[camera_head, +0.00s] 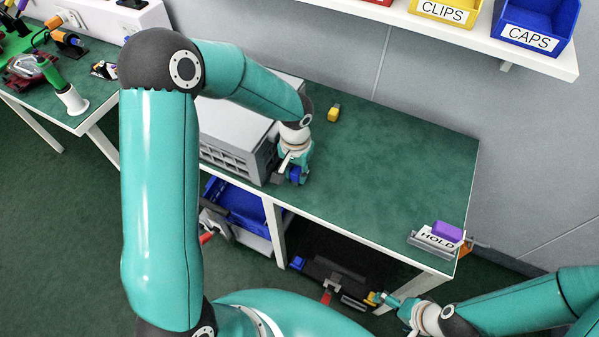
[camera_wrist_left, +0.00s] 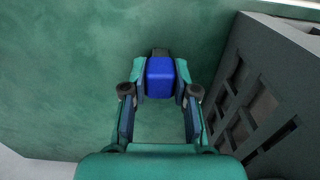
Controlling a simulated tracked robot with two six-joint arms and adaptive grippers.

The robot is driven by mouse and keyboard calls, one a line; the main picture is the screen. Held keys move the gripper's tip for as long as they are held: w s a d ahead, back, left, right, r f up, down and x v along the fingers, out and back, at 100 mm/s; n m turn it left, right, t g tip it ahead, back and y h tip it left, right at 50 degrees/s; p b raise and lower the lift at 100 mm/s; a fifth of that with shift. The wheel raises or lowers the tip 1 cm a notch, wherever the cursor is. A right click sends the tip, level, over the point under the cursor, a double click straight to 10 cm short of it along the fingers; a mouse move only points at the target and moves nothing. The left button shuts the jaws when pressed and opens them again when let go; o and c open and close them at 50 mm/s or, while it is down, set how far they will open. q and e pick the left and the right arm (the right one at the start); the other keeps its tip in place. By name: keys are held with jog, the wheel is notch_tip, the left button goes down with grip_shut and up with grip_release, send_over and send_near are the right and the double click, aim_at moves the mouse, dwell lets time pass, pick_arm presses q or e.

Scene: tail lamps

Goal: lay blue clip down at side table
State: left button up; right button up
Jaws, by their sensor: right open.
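The blue clip (camera_head: 295,174) is between the fingers of my left gripper (camera_head: 291,171), at the front edge of the green-topped side table (camera_head: 390,170), beside the grey crate. In the left wrist view the blue clip (camera_wrist_left: 160,76) sits between the fingertips (camera_wrist_left: 160,82), which touch both its sides. The green surface lies beneath it; I cannot tell whether the clip touches it. My right gripper (camera_head: 385,299) is open at the lower right, below the table's front edge, close to a small yellow piece (camera_head: 371,297).
The grey crate (camera_head: 225,150) stands left of my left gripper and shows in the left wrist view (camera_wrist_left: 265,95). A yellow clip (camera_head: 334,113) lies at the table's back. A HOLD tray (camera_head: 434,242) with a purple clip (camera_head: 447,230) is at the right corner. The table's middle is clear.

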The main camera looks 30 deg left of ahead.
aim_at(296, 170)
pick_arm(q)
jog(key=o, duration=0.4)
notch_tip(296, 170, up, 12)
jog(key=shift+r, duration=0.1)
dwell(0.5)
dwell(0.3)
